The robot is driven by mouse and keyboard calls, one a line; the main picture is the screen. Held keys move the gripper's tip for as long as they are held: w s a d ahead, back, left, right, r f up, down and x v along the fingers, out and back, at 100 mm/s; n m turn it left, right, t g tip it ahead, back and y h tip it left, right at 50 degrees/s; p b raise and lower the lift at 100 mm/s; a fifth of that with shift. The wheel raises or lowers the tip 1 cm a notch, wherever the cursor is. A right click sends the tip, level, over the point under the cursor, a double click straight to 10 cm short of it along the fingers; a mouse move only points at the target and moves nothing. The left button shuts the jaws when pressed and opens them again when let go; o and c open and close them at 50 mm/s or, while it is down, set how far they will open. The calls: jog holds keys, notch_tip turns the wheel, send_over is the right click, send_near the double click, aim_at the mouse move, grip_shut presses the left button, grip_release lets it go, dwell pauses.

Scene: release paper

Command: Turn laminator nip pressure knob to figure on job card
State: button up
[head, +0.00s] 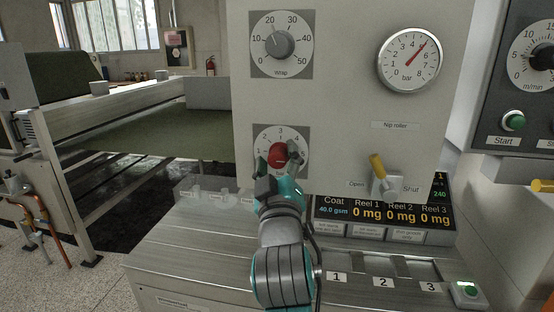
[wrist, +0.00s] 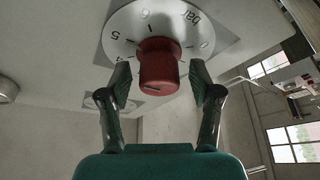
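The red nip pressure knob (head: 278,155) sits on a round white dial (head: 299,138) low on the grey panel. The figures 1 and 3 show on the dial; my gripper covers its lower part. In the wrist view the knob (wrist: 158,72) is ahead of my gripper (wrist: 160,80), with 4, 5 and "bar" on the dial (wrist: 130,28). My fingers are open on either side of the knob, with a visible gap at each side. In the head view my gripper (head: 278,163) reaches up to the knob from below. I cannot make out a job card figure.
The pressure gauge (head: 408,62) has its red needle near 5 bar. A wrap dial (head: 280,44) is above the knob. A yellow-handled Open/Shut lever (head: 377,167) stands to the right. Below are a reel display (head: 385,212) and a bench (head: 190,245).

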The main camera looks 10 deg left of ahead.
jog(key=shift+s, duration=0.1)
jog(key=v, duration=1.1)
jog(key=shift+s+f, duration=0.2)
jog(key=shift+s, duration=0.15)
jog(key=shift+d, duration=0.1)
jog(key=s+d+f+g, duration=0.1)
jog(key=s+d+f, duration=0.25)
jog(key=f, duration=0.55)
jog(key=s+d+f+m+g, duration=0.1)
jog(key=s+d+f, duration=0.3)
jog(key=f, duration=0.5)
jog(key=s+d+f+g, duration=0.1)
jog(key=s+d+f, duration=0.1)
jog(key=d+f, duration=0.55)
jog(key=s+d+f+m+g+h, duration=0.1)
jog(key=s+d+f+m, duration=0.1)
jog(key=s, duration=0.7)
jog(key=s+d+f+m+g+h, duration=0.1)
jog(key=s+d+f+m, duration=0.2)
jog(key=s, duration=0.7)
jog(key=s+d+f+m+g+h, duration=0.1)
jog(key=s+d+f+m+h, duration=0.1)
jog(key=s+f, duration=0.4)
jog(key=s+d+m, duration=0.1)
jog(key=s+d, duration=0.1)
jog(key=s, duration=0.2)
jog(key=shift+d+f, duration=0.2)
jog(key=shift+f, duration=0.1)
